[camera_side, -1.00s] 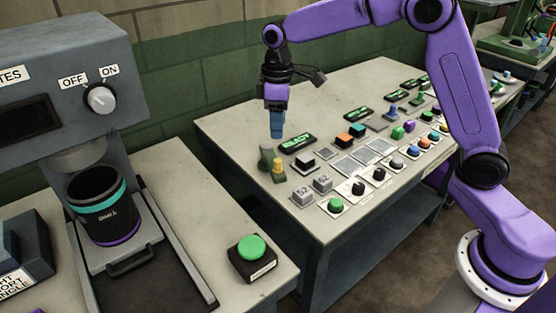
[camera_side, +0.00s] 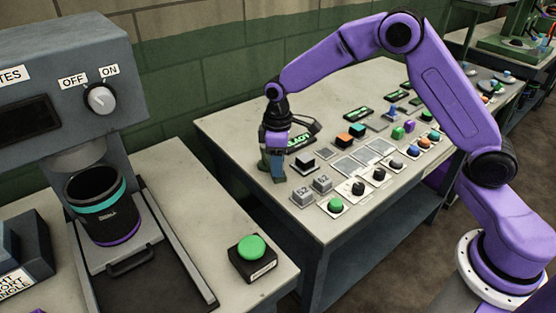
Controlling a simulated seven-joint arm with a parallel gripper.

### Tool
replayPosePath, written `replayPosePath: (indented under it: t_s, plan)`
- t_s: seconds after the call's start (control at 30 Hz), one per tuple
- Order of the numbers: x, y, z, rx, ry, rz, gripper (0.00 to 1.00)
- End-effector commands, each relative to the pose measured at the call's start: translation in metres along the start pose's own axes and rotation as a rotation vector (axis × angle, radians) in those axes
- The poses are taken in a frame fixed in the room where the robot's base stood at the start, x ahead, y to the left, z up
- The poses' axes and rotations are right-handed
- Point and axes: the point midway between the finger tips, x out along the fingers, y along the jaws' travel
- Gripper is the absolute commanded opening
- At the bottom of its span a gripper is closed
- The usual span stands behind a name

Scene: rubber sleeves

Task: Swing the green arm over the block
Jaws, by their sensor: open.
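My gripper (camera_side: 275,168) is low at the left end of the middle table, pointing down, with its fingers open. It is right at a small green upright part (camera_side: 264,162), the likely green arm, which is mostly hidden behind the gripper. The yellow piece that stood beside this part is hidden by the fingers. I cannot tell whether the fingers touch either one. Which piece is the block I cannot tell for sure.
Just right of my gripper are a black-topped switch (camera_side: 302,160), a lit green display (camera_side: 299,140) and grey numbered blocks (camera_side: 303,196). More buttons and coloured blocks fill the table (camera_side: 235,125) to the right. A green push button (camera_side: 252,247) stands on the nearer bench.

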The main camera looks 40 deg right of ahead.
Motion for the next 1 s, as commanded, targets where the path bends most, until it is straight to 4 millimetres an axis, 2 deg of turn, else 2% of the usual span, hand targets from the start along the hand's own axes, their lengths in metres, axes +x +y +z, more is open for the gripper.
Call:
replayPosePath:
  t_s: [0.07,0.17,0.2,0.23,0.67,1.0]
  plan:
    - [0.000,0.000,0.000,0.000,0.000,0.000,0.47]
    - [0.000,0.000,0.000,0.000,0.000,0.000,0.18]
    - [0.000,0.000,0.000,0.000,0.000,0.000,0.05]
    - [0.000,0.000,0.000,0.000,0.000,0.000,0.00]
    - [-0.001,0.002,0.006,-0.054,-0.002,-0.001,0.00]
    - [-0.001,0.018,0.029,-0.296,-0.001,-0.001,0.00]
